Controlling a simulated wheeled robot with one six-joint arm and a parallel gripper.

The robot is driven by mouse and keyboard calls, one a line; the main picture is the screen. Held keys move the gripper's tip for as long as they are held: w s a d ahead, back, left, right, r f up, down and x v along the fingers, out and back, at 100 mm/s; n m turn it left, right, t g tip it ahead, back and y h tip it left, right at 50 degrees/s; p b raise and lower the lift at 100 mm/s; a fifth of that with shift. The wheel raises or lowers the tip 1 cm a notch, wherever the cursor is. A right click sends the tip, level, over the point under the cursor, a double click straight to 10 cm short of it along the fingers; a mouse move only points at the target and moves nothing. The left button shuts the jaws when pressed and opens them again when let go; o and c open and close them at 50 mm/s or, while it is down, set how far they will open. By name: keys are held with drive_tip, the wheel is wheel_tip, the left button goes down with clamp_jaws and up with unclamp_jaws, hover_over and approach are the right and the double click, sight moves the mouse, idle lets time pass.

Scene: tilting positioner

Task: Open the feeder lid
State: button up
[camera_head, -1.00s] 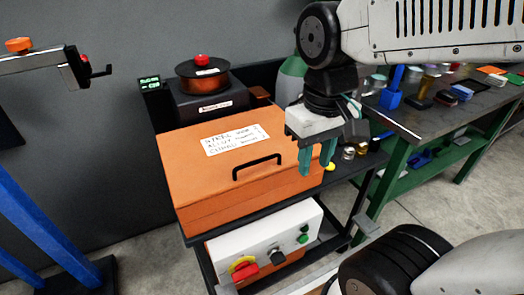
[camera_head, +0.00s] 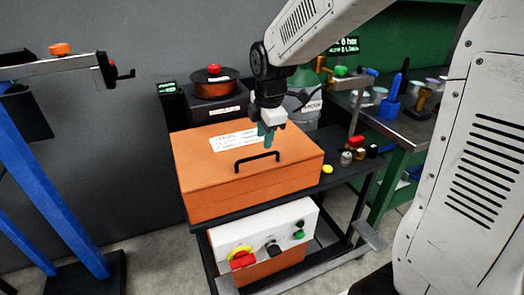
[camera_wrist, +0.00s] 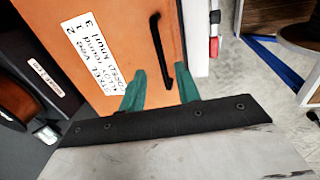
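The feeder is an orange box with a flat orange lid (camera_head: 290,165), which lies shut. A black bar handle (camera_head: 257,162) stands on the lid, and a white handwritten label (camera_head: 235,141) lies behind it. My gripper (camera_head: 268,140) is above the back right part of the lid, fingers pointing down, close to the handle. In the wrist view the two green fingers (camera_wrist: 160,88) are spread apart with nothing between them. The handle (camera_wrist: 161,50) shows there beyond the fingertips, its near end nearly between them. I cannot tell the exact height gap.
Behind the box stands a dark unit with a copper-coloured spool (camera_head: 212,88). A yellow button (camera_head: 327,169) and small jars (camera_head: 345,158) sit right of the box. A white control panel (camera_head: 265,240) is below. A green workbench (camera_head: 400,125) stands at right.

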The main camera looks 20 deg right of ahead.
sight(262, 155)
drive_tip(key=f, duration=0.3)
drive_tip(key=w+f, duration=0.1)
drive_tip(key=f, duration=0.1)
drive_tip(key=shift+f, duration=0.4)
drive_tip(key=shift+a, duration=0.1)
clamp_jaws()
